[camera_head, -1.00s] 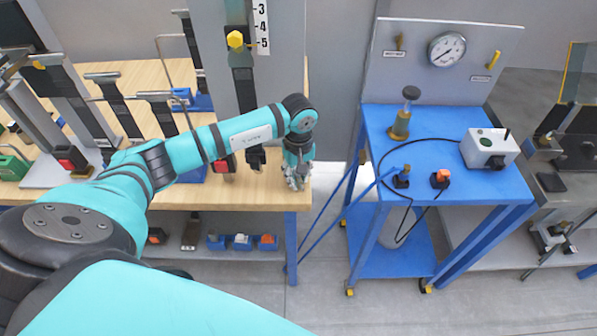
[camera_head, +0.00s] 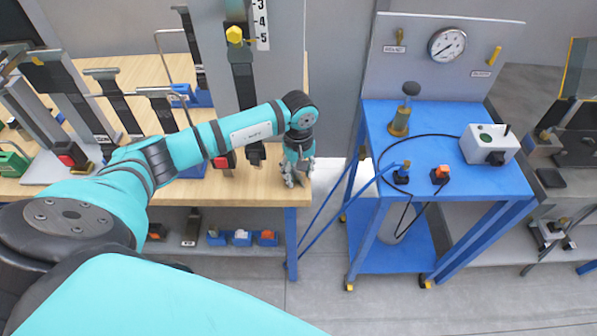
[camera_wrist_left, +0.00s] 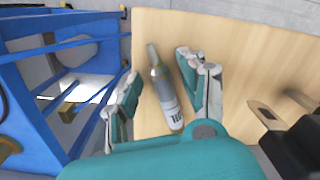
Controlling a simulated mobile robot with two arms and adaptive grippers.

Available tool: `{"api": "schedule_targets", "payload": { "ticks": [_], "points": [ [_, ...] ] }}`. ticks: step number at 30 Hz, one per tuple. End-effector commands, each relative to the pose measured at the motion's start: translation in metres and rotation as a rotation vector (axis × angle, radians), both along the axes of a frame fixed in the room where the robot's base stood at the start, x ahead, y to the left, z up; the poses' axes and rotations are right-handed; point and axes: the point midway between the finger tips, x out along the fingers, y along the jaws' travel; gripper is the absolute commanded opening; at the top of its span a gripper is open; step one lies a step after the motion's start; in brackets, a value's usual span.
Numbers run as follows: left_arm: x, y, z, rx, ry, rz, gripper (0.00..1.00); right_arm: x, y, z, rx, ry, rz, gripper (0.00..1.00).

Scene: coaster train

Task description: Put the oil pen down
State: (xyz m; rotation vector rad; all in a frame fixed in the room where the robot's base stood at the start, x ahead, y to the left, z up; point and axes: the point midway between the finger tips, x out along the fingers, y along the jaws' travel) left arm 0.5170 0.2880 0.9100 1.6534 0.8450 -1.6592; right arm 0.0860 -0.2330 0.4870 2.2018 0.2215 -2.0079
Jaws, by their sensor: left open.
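The oil pen (camera_wrist_left: 164,90), a slim silver and white cylinder with dark lettering and a narrow tip, shows in the left wrist view. It appears to lie on the wooden bench top (camera_wrist_left: 235,45), near the bench edge. My left gripper (camera_wrist_left: 158,82) is open, with one finger on each side of the pen. Gaps show between the fingers and the pen. In the head view my left gripper (camera_head: 297,174) points down at the right end of the bench, and the pen cannot be made out there. My right gripper is not in view.
A blue cart (camera_head: 463,190) stands right of the bench across a narrow gap. It carries a grey box (camera_head: 489,147), a brass fitting (camera_head: 400,122) and cables. A grey upright panel (camera_head: 277,75) and several clamp-like fixtures stand on the bench behind and left of my arm.

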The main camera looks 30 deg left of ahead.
Motion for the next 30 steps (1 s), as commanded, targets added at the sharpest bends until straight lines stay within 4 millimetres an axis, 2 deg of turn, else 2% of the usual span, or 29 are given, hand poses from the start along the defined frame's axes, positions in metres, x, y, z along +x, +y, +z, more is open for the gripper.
{"api": "schedule_targets", "payload": {
  "ticks": [9,13,25,28,30],
  "points": [
    [0.001,0.0,0.054,0.0,-0.003,0.0,0.42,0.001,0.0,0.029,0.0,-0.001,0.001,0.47],
    [0.001,0.001,0.071,0.002,-0.001,-0.001,0.42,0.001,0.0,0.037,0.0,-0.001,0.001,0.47],
    [0.0,-0.002,0.074,-0.006,0.0,0.001,0.42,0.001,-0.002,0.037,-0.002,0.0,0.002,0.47],
    [-0.001,-0.016,0.071,-0.051,-0.01,0.006,0.42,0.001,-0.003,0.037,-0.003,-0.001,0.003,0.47],
    [-0.003,-0.038,0.068,-0.125,-0.021,0.016,0.42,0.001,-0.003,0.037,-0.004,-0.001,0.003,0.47]
  ]
}}
